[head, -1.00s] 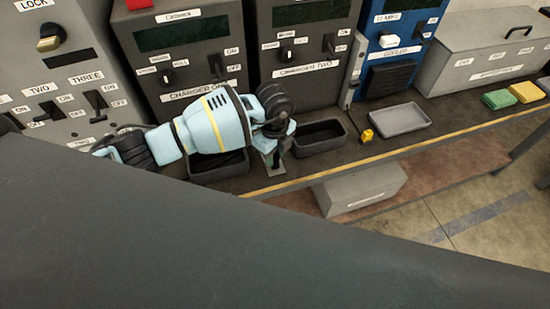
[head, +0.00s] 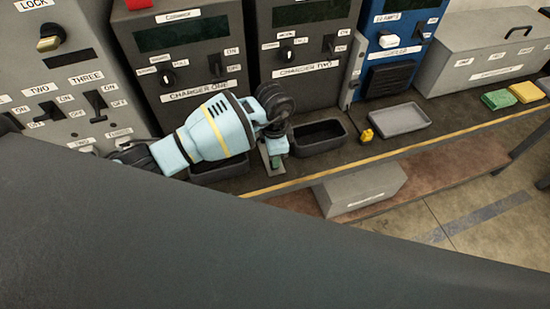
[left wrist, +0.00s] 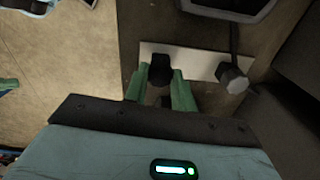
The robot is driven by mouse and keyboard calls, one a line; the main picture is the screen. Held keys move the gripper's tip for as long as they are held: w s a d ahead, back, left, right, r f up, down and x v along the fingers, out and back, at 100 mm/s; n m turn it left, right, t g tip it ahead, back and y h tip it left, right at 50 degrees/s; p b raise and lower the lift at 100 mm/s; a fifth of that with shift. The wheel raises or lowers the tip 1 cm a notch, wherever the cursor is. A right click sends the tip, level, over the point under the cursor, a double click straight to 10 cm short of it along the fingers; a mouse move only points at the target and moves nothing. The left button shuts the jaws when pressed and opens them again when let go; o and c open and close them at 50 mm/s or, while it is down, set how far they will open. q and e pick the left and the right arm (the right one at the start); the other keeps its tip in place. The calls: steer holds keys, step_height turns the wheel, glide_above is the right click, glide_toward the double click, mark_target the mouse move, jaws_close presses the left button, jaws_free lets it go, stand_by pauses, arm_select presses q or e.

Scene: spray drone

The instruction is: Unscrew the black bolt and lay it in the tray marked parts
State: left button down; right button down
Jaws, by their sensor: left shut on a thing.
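In the left wrist view the black bolt (left wrist: 160,68) stands between the green fingertips of my left gripper (left wrist: 161,90), which is shut on it. The bolt shows against a pale plate (left wrist: 200,62); I cannot tell whether it is still seated in it. A grey hex bolt (left wrist: 233,77) is on the same plate, to the right. In the head view my left gripper (head: 277,147) points down at the plate (head: 264,157) near the bench's front edge; the black bolt is hidden there. A grey tray (head: 402,119) lies farther right; I read no "parts" mark. My right gripper is not in view.
A dark bin (head: 319,138) stands just right of the gripper, and another (head: 217,172) is partly behind my arm. A small yellow object (head: 367,135) lies left of the grey tray. Charger cabinets line the back. A grey box (head: 360,190) sits on the lower shelf.

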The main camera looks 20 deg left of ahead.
arm_select(q)
steer(key=n, duration=0.2)
steer(key=shift+d+n, duration=0.1)
steer(key=shift+n, duration=0.9)
steer(key=c, duration=1.1)
jaws_free()
steer(key=shift+a+r, duration=0.1)
steer(key=shift+a, duration=0.1)
